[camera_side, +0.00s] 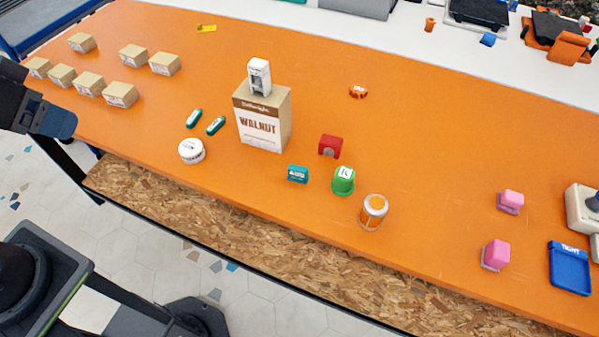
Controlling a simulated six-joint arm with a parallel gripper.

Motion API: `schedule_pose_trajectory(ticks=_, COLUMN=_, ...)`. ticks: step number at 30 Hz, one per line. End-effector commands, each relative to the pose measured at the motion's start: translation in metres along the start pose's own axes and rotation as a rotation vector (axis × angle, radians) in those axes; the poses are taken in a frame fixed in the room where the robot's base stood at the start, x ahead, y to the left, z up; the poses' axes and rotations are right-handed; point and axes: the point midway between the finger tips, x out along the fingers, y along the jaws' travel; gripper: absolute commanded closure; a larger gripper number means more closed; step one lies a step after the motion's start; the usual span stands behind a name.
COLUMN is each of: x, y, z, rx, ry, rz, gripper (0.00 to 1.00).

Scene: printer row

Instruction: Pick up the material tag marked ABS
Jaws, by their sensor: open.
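I cannot pick out the ABS tag for sure, as the small lettering is too small to read. A flat yellow tag-like piece (206,28) with dark marks lies near the far edge of the orange table. A small orange piece (358,92) with a white label lies right of the walnut box. My gripper (58,123) is at the left edge, partly cut off by the frame, over the table's left end. It is open, with nothing seen in it, and is well away from both pieces.
A walnut box (262,120) with a white item on top stands mid-table. Several cartons (120,95) fill the left. Teal pieces, a white round tin (191,151), a red block (330,146), a green tub (343,182) and a jar (373,212) stand nearer.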

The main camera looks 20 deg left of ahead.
Motion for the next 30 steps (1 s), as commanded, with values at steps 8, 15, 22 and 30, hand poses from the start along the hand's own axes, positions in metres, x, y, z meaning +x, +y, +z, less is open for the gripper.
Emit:
schedule_pose_trajectory(ticks=8, x=0.000, y=0.000, z=0.000, rx=0.000, ry=0.000, rz=0.000, gripper=0.46)
schedule_pose_trajectory(ticks=15, x=0.000, y=0.000, z=0.000, rx=0.000, ry=0.000, rz=0.000, gripper=0.53)
schedule_pose_trajectory(ticks=22, x=0.000, y=0.006, z=-0.019, rx=0.075, ry=-0.029, rz=0.014, gripper=0.53)
schedule_pose_trajectory(ticks=30, x=0.022, y=0.047, z=-0.098, rx=0.410, ry=-0.138, rz=0.082, gripper=0.53)
